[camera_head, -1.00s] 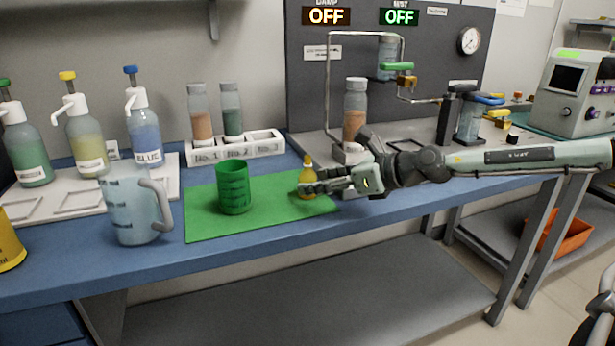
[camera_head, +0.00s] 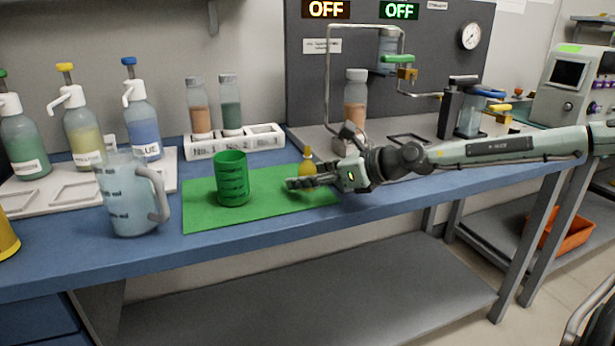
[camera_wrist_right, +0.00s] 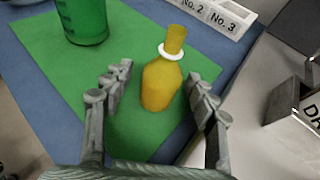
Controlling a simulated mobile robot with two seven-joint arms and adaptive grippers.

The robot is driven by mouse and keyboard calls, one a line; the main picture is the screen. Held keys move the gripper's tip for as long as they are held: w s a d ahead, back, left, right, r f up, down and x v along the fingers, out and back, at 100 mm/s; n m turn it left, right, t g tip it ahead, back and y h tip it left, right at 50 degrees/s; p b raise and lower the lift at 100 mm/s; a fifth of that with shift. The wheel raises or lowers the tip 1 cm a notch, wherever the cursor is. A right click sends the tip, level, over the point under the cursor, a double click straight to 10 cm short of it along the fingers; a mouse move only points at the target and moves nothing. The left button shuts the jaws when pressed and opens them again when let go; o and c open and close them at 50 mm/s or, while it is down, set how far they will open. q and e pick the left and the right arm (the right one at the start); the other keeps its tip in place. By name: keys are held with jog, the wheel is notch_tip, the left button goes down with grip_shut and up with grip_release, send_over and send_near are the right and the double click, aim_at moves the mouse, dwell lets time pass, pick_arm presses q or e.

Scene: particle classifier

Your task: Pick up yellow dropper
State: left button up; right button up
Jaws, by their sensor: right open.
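The yellow dropper (camera_head: 307,164) stands on the green mat (camera_head: 262,208), near the mat's right end. In the right wrist view the yellow dropper (camera_wrist_right: 162,82) has a round body, a white collar and a narrower top, and lies between and slightly beyond my open fingers. My right gripper (camera_head: 290,184) reaches in from the right and partly hides the dropper's lower part in the head view. In the right wrist view my right gripper (camera_wrist_right: 160,92) is open, with one finger on each side of the dropper; I cannot tell whether either touches it. My left gripper is not in view.
A green beaker (camera_head: 232,179) stands on the mat left of the dropper. A clear jug (camera_head: 128,198) stands at the left. A white numbered rack (camera_head: 237,145) with two bottles is behind the mat. Metal apparatus stands at the right.

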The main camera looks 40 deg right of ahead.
jog(key=c, duration=1)
jog(key=shift+c, duration=0.2)
